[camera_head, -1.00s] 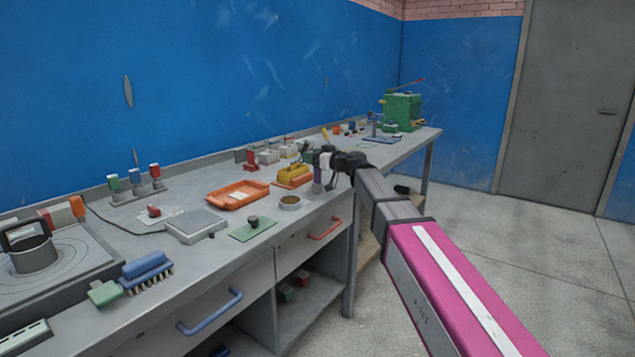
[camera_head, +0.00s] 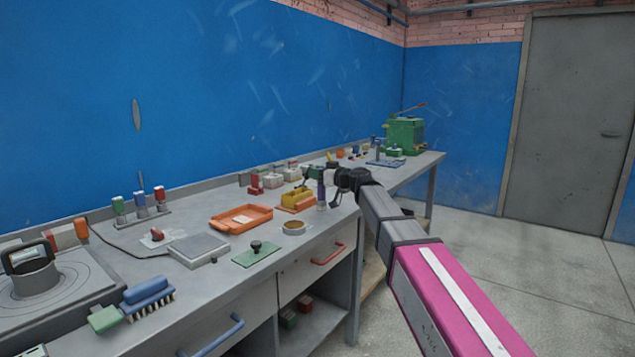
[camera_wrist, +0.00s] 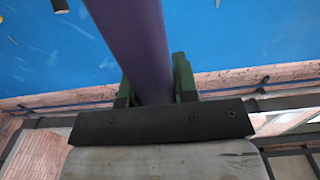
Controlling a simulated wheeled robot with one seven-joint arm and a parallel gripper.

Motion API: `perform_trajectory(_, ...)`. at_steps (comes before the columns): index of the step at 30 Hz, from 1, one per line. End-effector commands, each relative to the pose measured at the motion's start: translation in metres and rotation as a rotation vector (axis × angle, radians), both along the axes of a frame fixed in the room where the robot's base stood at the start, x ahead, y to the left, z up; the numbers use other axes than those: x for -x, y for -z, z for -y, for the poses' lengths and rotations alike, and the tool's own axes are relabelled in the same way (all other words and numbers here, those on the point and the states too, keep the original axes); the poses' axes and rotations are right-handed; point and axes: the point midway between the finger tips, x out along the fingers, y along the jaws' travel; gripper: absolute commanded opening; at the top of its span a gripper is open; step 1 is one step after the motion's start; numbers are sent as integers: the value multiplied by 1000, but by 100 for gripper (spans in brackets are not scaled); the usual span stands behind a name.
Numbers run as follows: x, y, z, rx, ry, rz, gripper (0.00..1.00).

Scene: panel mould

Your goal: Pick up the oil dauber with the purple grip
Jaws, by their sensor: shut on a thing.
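The oil dauber with the purple grip (camera_head: 321,195) hangs upright in my gripper (camera_head: 322,176), over the front part of the workbench beside the yellow block on its orange tray. In the wrist view its purple grip (camera_wrist: 137,45) runs up between the two green fingers of my gripper (camera_wrist: 153,88). The fingers are shut on the grip. The dauber's lower end is small and pale in the head view, and I cannot tell whether it touches the bench.
The grey workbench (camera_head: 200,285) holds an orange tray (camera_head: 241,219), a round tan dish (camera_head: 294,228), a green plate with a black knob (camera_head: 256,253) and a grey scale (camera_head: 199,250). A green machine (camera_head: 404,135) stands at the far end. Open floor lies to the right.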

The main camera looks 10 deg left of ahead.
Motion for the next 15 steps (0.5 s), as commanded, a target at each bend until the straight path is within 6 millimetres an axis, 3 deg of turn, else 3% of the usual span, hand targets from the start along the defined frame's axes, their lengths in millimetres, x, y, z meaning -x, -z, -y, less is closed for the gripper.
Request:
perform_trajectory(2,3,-17,0,-1,0,4,4)
perform_trajectory(6,42,-34,-3,-1,-2,4,4)
perform_trajectory(15,97,-68,-10,-1,-2,2,4)
